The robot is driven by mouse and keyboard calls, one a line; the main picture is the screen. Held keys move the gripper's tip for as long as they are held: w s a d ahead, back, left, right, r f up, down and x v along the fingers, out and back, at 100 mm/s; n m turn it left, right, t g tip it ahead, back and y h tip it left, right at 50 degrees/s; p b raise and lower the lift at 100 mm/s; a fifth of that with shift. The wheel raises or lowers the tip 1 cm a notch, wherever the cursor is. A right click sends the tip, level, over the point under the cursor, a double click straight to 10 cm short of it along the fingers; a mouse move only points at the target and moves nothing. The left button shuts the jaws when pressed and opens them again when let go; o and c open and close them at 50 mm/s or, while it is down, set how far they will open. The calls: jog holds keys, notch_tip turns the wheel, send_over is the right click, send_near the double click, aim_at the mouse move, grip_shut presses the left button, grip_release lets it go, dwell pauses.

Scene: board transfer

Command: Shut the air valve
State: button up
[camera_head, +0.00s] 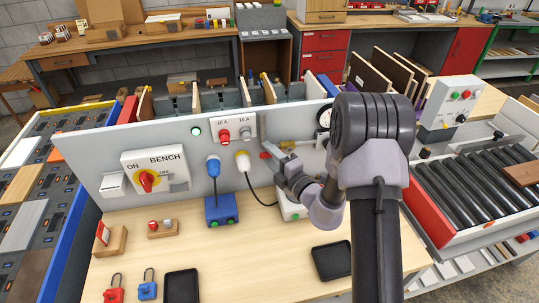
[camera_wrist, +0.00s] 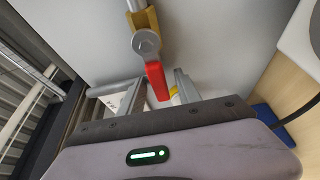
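The air valve has a brass-yellow body (camera_wrist: 143,22) on a grey pipe, with a red lever (camera_wrist: 156,80), in the wrist view. The lever points away from the pipe, roughly in line with it. In the head view, a bit of the red lever (camera_head: 265,156) shows left of my gripper, on the upright grey panel (camera_head: 100,160). My gripper (camera_wrist: 160,78) is open, with one finger on each side of the lever's end. I cannot tell whether either finger touches it.
A pressure gauge (camera_head: 324,117) sits partly behind my arm. Below are a blue box (camera_head: 221,209), black trays (camera_head: 181,286) and padlocks (camera_head: 148,290) on the wooden bench.

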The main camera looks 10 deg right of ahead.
jog(key=shift+c, duration=0.4)
grip_shut()
dwell(0.9)
